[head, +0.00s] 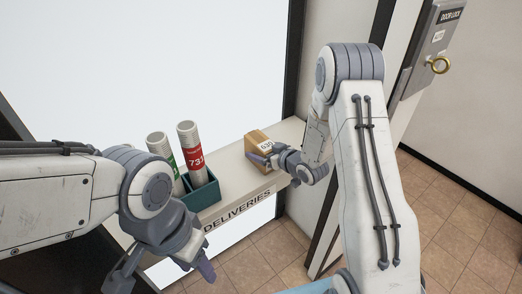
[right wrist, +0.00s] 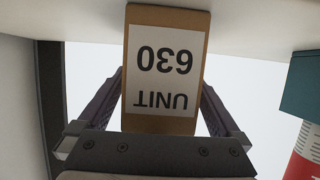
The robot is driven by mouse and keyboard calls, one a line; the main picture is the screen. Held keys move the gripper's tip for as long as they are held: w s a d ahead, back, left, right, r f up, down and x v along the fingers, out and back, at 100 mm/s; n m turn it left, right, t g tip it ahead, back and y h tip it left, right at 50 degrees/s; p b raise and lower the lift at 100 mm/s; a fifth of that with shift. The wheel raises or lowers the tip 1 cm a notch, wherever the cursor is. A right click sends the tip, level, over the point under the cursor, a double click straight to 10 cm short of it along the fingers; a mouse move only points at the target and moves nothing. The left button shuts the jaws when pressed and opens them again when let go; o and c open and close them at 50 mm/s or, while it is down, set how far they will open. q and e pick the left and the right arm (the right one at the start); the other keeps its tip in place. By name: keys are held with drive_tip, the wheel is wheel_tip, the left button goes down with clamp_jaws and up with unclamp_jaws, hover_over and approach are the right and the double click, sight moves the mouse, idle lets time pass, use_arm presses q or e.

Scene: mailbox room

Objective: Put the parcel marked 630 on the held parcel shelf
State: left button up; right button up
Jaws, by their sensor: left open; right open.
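The parcel marked 630 (head: 257,143) is a small brown box with a white label. It stands on the deliveries shelf (head: 240,190) near its right end. My right gripper (head: 268,160) is at the parcel, open. In the right wrist view the parcel (right wrist: 163,70) is between the two open fingers (right wrist: 161,100), and its label reads "UNIT 630" upside down. I cannot tell whether the fingers touch it. My left gripper (head: 165,276) is open and empty in front of the shelf, low in the head view. No held parcel shelf can be made out.
A teal holder (head: 205,193) with a red-labelled tube 731 (head: 191,150) and a green-labelled tube (head: 160,150) stands left of the parcel. A door-lock box (head: 432,45) with a brass key (head: 439,65) is at upper right. Tiled floor (head: 455,215) lies open at right.

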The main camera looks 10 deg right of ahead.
drive_tip(key=shift+w+a+f, duration=0.2)
drive_tip(key=shift+w, duration=0.3)
clamp_jaws()
drive_tip(key=shift+r, duration=0.1)
drive_tip(key=shift+r, duration=0.1)
